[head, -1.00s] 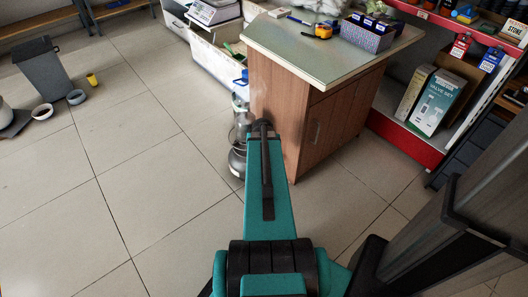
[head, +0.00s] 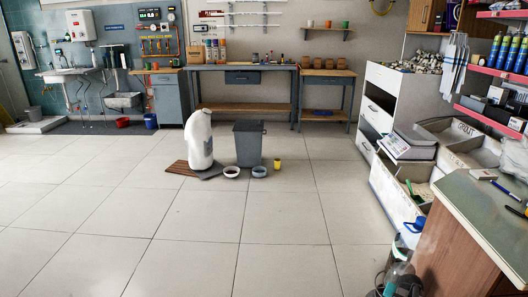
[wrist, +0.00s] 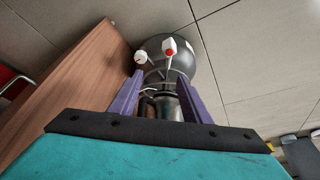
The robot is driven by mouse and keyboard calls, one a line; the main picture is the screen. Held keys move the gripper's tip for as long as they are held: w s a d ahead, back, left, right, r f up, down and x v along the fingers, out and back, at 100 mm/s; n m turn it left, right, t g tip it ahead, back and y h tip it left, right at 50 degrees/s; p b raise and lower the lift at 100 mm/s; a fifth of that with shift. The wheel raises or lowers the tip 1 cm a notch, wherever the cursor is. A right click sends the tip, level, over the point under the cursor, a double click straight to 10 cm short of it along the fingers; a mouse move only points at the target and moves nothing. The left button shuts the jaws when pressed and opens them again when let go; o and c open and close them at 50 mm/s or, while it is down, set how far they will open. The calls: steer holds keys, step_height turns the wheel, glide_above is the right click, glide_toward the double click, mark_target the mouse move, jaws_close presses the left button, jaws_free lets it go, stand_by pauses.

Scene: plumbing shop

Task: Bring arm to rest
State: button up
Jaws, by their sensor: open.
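In the wrist view my gripper (wrist: 161,78) has two purple fingers set well apart, with nothing clasped between them. A dark grey round vessel (wrist: 185,60) with a white knob and a red-dotted white fitting is beyond the fingertips. Whether the fingers touch it cannot be told. In the head view my gripper is not clearly seen. The vessel's area shows only in part at the bottom right edge.
In the wrist view a wooden cabinet side (wrist: 85,85) is close on the left, with floor on the right. In the head view the counter (head: 480,215) stands right, beside white bins (head: 395,205). A grey bin (head: 248,145) stands mid-floor; the tiles in front are clear.

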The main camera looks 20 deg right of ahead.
steer(key=w+a+n+g+y+p, duration=0.15)
steer(key=a+p, duration=0.25)
steer(key=a, duration=0.6)
steer(key=w+a+n+p, duration=0.3)
steer(key=a, duration=0.8)
steer(key=w+a+n+y+p, duration=0.15)
steer(key=a+p, duration=0.25)
steer(key=a, duration=0.6)
steer(key=s+a+r+n+g+p, duration=0.1)
steer(key=s+a+n+g+p, duration=0.4)
steer(key=s+a, duration=1.2)
steer(key=shift+s+a+r+g+p, duration=0.25)
steer(key=shift+s+g+p, duration=0.4)
steer(key=shift+s+p, duration=0.3)
steer(key=shift+w, duration=0.1)
